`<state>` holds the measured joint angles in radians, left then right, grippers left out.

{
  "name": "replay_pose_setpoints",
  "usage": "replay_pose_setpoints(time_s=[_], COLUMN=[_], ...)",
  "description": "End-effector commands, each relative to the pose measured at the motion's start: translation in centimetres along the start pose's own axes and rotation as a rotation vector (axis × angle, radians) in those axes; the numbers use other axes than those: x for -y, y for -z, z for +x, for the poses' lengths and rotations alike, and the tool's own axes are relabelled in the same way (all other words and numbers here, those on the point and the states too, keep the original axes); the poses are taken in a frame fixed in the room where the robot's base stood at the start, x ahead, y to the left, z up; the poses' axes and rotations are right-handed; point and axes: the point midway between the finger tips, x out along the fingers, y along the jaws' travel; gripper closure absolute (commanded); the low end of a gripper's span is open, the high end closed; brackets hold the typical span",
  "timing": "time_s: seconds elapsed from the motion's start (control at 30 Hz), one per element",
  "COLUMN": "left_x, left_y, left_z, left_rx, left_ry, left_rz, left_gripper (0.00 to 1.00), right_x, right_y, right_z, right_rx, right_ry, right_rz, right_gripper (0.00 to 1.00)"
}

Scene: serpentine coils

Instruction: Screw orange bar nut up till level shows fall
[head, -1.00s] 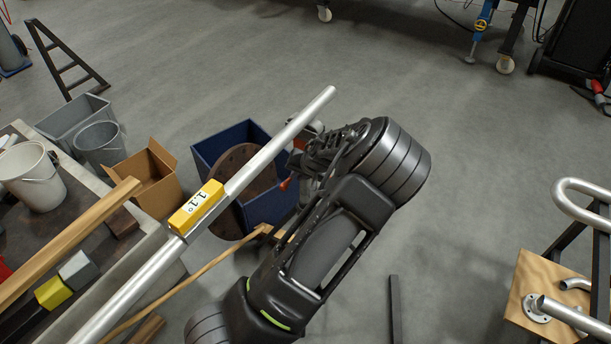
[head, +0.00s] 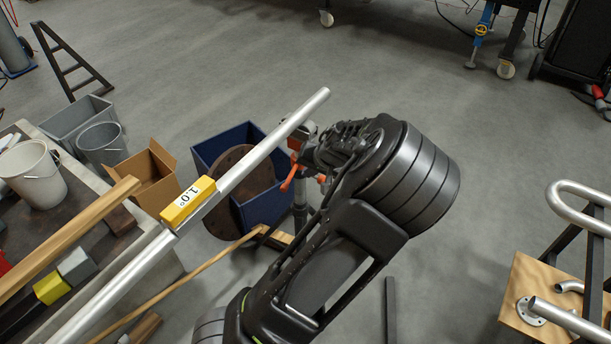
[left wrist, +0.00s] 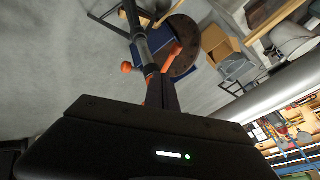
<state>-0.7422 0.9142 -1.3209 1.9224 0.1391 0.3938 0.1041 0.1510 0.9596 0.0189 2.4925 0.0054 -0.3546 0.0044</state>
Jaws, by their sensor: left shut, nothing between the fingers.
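A yellow level (head: 187,203) sits on a sloping silver pipe (head: 260,151) and its display reads 1.0°. A stand (head: 300,207) holds up the pipe's upper right end. The orange bar nut (head: 289,180) is on this stand, partly hidden by my left gripper and arm. In the left wrist view the orange bar's two ends (left wrist: 127,67) show on either side of the stand post. My left gripper (left wrist: 160,92) is shut and empty, close beside the orange bar; I cannot tell whether it touches. My right gripper is in neither view.
A blue bin (head: 228,146) with a brown disc (head: 232,170) stands behind the stand. Buckets, a cardboard box (head: 150,178) and wooden bars are at the left. Bent pipes on a wooden board (head: 520,290) are at the right. The floor between is mostly clear.

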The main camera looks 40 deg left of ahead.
Motion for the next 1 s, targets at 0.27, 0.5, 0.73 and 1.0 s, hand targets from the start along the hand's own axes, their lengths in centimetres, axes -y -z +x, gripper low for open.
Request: replay_pose_setpoints(time_s=[0.27,0.5,0.73,1.0], left_x=[0.2,0.2,0.2,-1.1], left_y=[-0.1,-0.1,-0.1,-2.7], left_z=[-2.0,-2.0,-2.0,0.3], left_rx=[-0.001,-0.001,-0.002,0.039], left_ry=[0.001,0.001,0.001,-0.018], left_rz=[0.000,0.000,0.000,0.033], left_gripper=[1.00,1.00,1.00,1.00], right_x=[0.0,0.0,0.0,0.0], right_y=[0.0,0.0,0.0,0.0], right_z=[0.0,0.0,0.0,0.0], right_rx=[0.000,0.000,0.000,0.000], right_ry=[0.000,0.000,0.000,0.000], right_rz=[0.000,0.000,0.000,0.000], right_gripper=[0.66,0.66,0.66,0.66])
